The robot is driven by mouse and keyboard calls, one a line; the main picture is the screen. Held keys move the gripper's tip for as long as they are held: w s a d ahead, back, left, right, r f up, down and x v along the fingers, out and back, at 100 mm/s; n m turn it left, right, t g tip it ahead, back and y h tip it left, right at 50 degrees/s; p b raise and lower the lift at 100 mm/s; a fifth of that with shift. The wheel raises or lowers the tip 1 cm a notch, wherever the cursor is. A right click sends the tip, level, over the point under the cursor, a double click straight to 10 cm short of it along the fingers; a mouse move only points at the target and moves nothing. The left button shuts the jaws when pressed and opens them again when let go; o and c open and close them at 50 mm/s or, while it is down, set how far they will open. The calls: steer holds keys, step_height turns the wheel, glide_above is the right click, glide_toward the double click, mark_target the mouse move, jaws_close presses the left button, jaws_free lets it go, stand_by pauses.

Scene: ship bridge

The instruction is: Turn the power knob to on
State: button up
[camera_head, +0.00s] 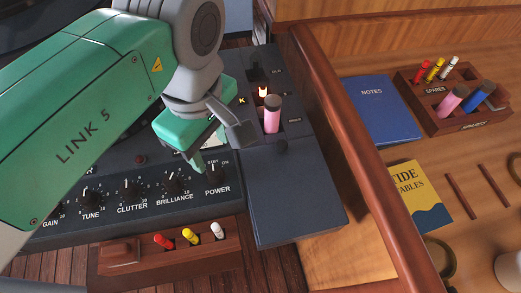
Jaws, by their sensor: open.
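The power knob (212,174) is a small dark knob at the right end of the row on the dark console. "POWER" is printed below it, with "STBY" and "ON" above it. Its upper part lies close to my gripper in the picture, and I cannot tell which mark it points to. My gripper (213,150) is open and just above the knob in the picture. One finger points down near the knob's upper left. I cannot tell whether it touches the knob.
The brilliance knob (173,183) and several other knobs continue to the left. A wooden rack (130,262) with red, yellow and white pegs lies in front. A pink cylinder (272,115) stands upright at the right, beside a raised wooden edge (345,150).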

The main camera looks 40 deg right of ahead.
mark_target(214, 171)
steer(key=shift+w+a+f, duration=0.15)
steer(key=shift+a+f, duration=0.1)
steer(key=shift+f, duration=0.05)
step_height(214, 171, down, 7)
steer(key=shift+a+f, duration=0.1)
steer(key=shift+c, duration=0.3)
steer(key=c, duration=0.9)
